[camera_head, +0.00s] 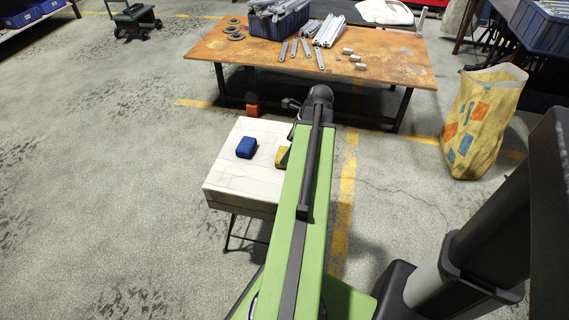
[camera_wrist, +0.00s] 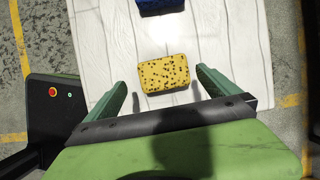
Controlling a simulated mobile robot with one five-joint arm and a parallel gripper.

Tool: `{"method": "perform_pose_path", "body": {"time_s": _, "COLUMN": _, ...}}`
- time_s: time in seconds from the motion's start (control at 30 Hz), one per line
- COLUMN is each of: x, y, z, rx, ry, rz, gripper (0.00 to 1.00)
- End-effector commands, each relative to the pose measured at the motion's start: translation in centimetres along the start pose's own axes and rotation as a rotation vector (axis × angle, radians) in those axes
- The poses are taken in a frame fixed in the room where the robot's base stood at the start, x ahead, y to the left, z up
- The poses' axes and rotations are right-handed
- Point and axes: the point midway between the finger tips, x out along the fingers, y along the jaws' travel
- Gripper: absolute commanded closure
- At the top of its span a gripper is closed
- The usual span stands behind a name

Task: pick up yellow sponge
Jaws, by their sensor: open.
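The yellow sponge (camera_wrist: 164,74) with dark specks lies on a white board-like top (camera_wrist: 230,35). In the head view the sponge (camera_head: 283,157) is mostly hidden behind my arm, at the right side of the white top (camera_head: 238,181). My gripper (camera_wrist: 162,88) is open in the wrist view, with one green finger to the left of the sponge and one to the right. The sponge shows between and slightly beyond the fingertips, and I see no contact. In the head view my arm hides the gripper's fingers.
A blue block (camera_head: 246,147) sits on the same white top, beyond the sponge in the wrist view (camera_wrist: 160,5). A rusty table (camera_head: 300,68) with metal brackets (camera_head: 329,31) and a blue bin (camera_head: 277,24) stands behind. A yellow bag (camera_head: 484,120) stands at right.

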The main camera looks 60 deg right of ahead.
Motion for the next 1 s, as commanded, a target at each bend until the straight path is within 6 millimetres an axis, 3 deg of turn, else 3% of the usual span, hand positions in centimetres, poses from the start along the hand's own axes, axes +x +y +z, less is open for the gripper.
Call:
{"method": "perform_pose_path", "body": {"time_s": 0.13, "x": 1.2, "y": -0.2, "z": -0.2, "rx": -0.001, "ry": 0.000, "rz": 0.000, "gripper": 0.00}}
{"method": "perform_pose_path", "body": {"time_s": 0.37, "x": 5.1, "y": -0.5, "z": -0.5, "rx": -0.001, "ry": 0.000, "rz": 0.001, "gripper": 0.00}}
{"method": "perform_pose_path", "body": {"time_s": 0.63, "x": 5.0, "y": -0.5, "z": -0.2, "rx": -0.001, "ry": 0.000, "rz": 0.001, "gripper": 0.01}}
{"method": "perform_pose_path", "body": {"time_s": 1.0, "x": 5.0, "y": -0.5, "z": -0.2, "rx": -0.001, "ry": 0.000, "rz": 0.001, "gripper": 0.50}}
